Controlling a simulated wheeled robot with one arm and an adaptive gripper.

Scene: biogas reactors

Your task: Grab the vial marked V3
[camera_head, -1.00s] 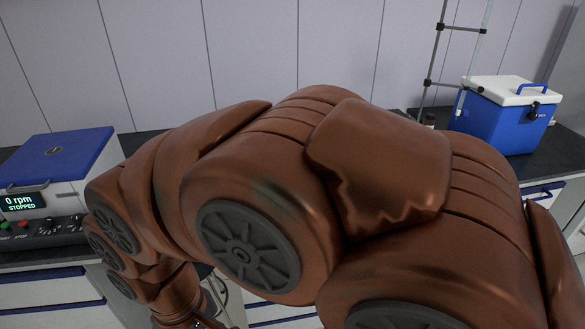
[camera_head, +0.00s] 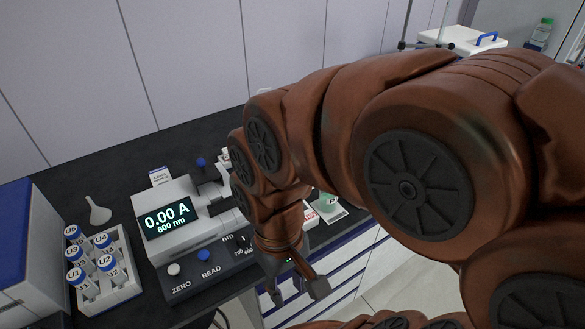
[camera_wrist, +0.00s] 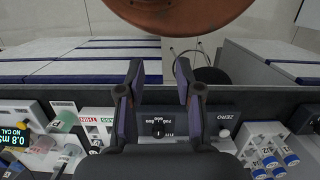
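I make out no vial marked V3. A white rack (camera_head: 118,283) at the left of the head view holds several blue-capped vials marked with U labels, such as the U3 vial (camera_head: 76,257). The same rack shows at the right of the wrist view (camera_wrist: 244,140). My gripper (camera_head: 295,291) hangs in front of the bench edge, right of the photometer (camera_head: 183,222). In the wrist view my gripper (camera_wrist: 158,85) has its two fingers apart with nothing between them. My arm hides part of the bench to the right.
A white funnel (camera_head: 98,212) lies behind the rack. A blue-lidded machine (camera_head: 28,240) stands at the far left. A green-tinted cup (camera_head: 327,202) sits beyond my arm, and a cooler (camera_head: 463,39) stands at the back.

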